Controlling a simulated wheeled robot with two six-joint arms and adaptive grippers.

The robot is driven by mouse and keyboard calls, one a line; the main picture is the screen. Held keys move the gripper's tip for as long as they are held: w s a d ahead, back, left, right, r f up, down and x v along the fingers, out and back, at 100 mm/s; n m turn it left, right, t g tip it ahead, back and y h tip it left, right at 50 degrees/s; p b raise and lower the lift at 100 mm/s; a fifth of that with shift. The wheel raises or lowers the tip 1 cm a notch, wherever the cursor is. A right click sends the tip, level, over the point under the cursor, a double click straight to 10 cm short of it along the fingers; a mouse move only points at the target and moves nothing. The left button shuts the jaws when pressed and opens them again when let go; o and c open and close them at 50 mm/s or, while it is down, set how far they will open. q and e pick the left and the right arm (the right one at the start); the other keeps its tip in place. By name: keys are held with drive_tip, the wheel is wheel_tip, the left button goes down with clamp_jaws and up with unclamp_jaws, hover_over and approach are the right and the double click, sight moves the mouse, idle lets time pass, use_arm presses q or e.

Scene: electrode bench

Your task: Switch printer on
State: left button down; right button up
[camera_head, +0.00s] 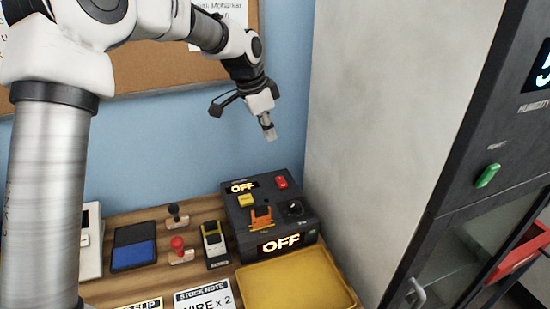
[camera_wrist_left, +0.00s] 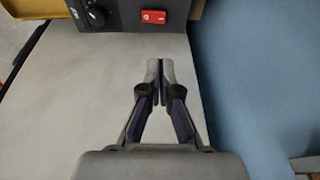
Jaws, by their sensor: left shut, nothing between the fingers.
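A dark box (camera_head: 240,222) with two lit displays reading OFF stands on the bench; it appears to be the printer, though I cannot read a name on it. A red rocker switch (camera_head: 281,182) is on its top at the back right. The switch also shows at the top of the left wrist view (camera_wrist_left: 155,17), beside a black knob (camera_wrist_left: 95,17). My left gripper (camera_head: 269,131) is shut and empty, above and behind the box, apart from the switch. It also shows in the left wrist view (camera_wrist_left: 160,70). My right gripper is out of view.
The box also carries a yellow button (camera_head: 245,201) and an orange part (camera_head: 261,217). A yellow tray (camera_head: 297,281) lies in front. Stamps, a blue pad (camera_head: 134,251) and a small yellow-black device (camera_head: 214,243) stand left. A grey wall and a dark cabinet (camera_head: 470,180) bound the right.

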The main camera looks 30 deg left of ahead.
sight(280, 179)
use_arm(q)
drive_tip(key=p+x, duration=0.1)
drive_tip(key=x, duration=0.3)
drive_tip(key=p+x, duration=0.1)
drive_tip(key=x, duration=0.3)
drive_tip(key=p+x, duration=0.1)
drive_tip(key=x, duration=0.4)
drive_tip(key=shift+s+a, duration=0.3)
drive_tip(key=shift+a, duration=0.05)
drive_tip(key=shift+f, duration=0.25)
drive_tip(key=shift+w+a+f+b, duration=0.1)
drive_tip(key=shift+a+f+b, duration=0.05)
drive_tip(key=shift+f+b, duration=0.35)
drive_tip(key=shift+r, duration=0.15)
drive_tip(key=shift+s, duration=0.25)
